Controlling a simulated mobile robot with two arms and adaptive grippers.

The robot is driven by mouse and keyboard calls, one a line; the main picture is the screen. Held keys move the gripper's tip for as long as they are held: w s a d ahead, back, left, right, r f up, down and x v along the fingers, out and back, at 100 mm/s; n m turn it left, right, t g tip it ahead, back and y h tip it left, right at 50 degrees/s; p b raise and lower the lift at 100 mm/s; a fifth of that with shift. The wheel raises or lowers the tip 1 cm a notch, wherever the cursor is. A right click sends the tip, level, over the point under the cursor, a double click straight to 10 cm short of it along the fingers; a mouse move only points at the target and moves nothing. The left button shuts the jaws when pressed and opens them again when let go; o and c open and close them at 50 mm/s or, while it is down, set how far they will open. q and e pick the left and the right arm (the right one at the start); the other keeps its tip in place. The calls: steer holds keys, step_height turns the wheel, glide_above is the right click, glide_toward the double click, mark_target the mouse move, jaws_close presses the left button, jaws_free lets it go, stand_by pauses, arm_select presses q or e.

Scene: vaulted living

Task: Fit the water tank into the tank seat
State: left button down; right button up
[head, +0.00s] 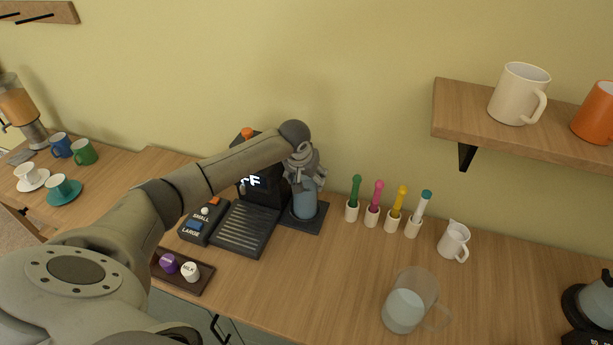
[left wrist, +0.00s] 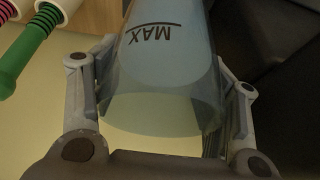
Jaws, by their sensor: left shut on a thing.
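The water tank (head: 304,203) is a translucent blue cylinder. It stands upright at the dark tank seat (head: 318,222), beside the black coffee machine (head: 262,190). My left gripper (head: 304,172) is shut on the tank's upper part from above. In the left wrist view the tank (left wrist: 165,60), with its MAX mark, lies between the two fingers (left wrist: 168,105). The arm and gripper hide part of the machine and the tank's top. I cannot tell whether the tank's bottom is fully down in the seat. My right gripper is not in view.
Several cream holders with coloured-handled tools (head: 371,216) stand right of the seat. A white jug (head: 454,242) and a glass pitcher (head: 405,308) are further right. A button box (head: 203,220) and small tray (head: 207,282) lie left. A shelf (head: 455,115) juts out at upper right.

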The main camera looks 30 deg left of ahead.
arm_select(q)
steer(key=c, duration=0.5)
jaws_free()
steer(key=shift+c, duration=0.2)
steer(key=b+v, duration=0.2)
steer(key=v, duration=1)
steer(key=shift+s+d, duration=0.1)
